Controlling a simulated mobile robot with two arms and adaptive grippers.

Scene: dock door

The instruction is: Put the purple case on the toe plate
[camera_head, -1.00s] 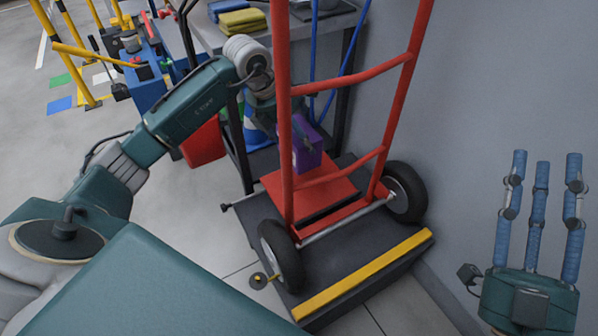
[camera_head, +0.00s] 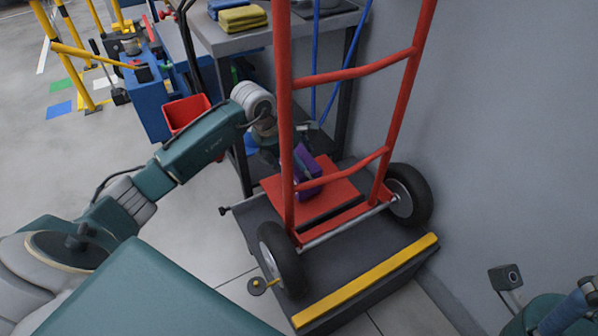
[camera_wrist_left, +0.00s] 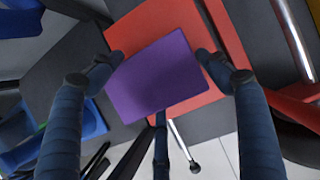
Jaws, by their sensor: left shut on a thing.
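I cannot tell whether the case touches the plate. My right gripper (camera_head: 572,312) is cut off at the lower right corner, so its opening is unclear.
The hand truck's red frame (camera_head: 398,110) stands between my body and the toe plate. Its wheels (camera_head: 281,254) are on a dark platform with a yellow edge (camera_head: 365,281). A workbench (camera_head: 235,40) and red bin (camera_head: 186,112) stand behind; a grey wall (camera_head: 510,120) is at right.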

